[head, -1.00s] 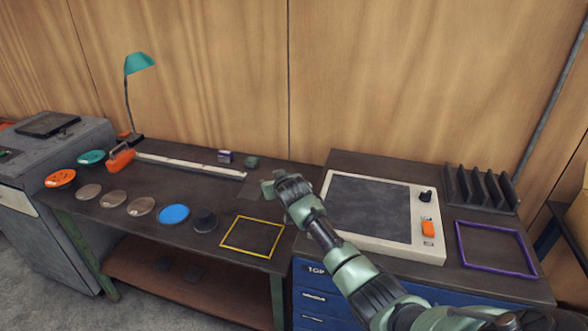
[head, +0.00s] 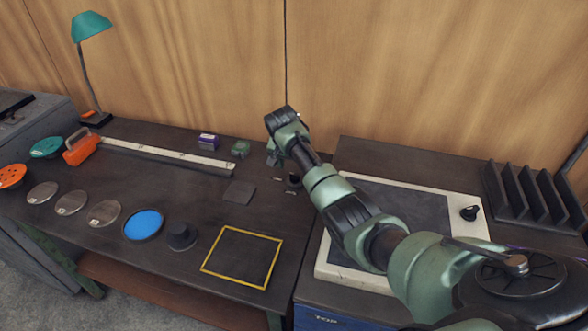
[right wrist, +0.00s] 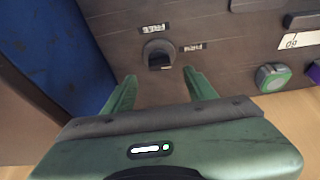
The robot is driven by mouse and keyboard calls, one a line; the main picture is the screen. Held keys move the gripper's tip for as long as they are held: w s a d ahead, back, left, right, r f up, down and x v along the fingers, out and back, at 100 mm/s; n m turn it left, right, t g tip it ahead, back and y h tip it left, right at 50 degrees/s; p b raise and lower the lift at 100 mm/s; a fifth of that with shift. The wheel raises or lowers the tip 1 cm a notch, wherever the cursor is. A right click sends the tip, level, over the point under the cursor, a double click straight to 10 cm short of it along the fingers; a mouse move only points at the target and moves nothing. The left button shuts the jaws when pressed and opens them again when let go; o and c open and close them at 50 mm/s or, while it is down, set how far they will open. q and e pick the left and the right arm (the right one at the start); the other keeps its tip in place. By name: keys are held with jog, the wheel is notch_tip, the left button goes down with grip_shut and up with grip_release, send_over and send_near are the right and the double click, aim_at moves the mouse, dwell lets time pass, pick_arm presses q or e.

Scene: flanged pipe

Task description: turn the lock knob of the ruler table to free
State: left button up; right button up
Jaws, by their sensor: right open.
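The lock knob (right wrist: 158,52) is a small dark round knob on the dark top of the ruler table (head: 150,185). In the right wrist view it lies ahead of and between my open fingers, apart from both. One small label (right wrist: 153,29) is above it and another (right wrist: 194,47) is to its right; I cannot read them surely. In the head view the knob (head: 293,181) is a small dark shape close to my right arm. My right gripper (right wrist: 160,90) is open and empty; it also shows in the head view (head: 272,157), above the table's right end. My left gripper is out of view.
The white ruler (head: 165,152) runs along the table's back. A purple box (head: 209,141) and a green tape measure (head: 240,148) stand near its right end. A yellow frame (head: 275,262) lies in front. The blue cabinet's top with a white-framed panel (head: 480,229) is on the right.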

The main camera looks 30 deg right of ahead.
aim_at(295, 174)
jog(key=x, duration=0.4)
jog(key=shift+w+d+f+b, duration=0.1)
jog(key=shift+d+f+b, duration=0.05)
jog(key=shift+f+b, duration=0.2)
jog(key=shift+w+d+f, duration=0.1)
jog(key=shift+w+f, duration=0.05)
jog(key=shift+f, duration=0.2)
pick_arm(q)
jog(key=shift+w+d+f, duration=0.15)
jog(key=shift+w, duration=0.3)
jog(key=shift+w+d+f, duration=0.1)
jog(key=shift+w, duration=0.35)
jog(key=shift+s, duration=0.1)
pick_arm(e)
jog(key=shift+c, duration=1.2)
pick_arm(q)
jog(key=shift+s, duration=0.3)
pick_arm(e)
grip_shut()
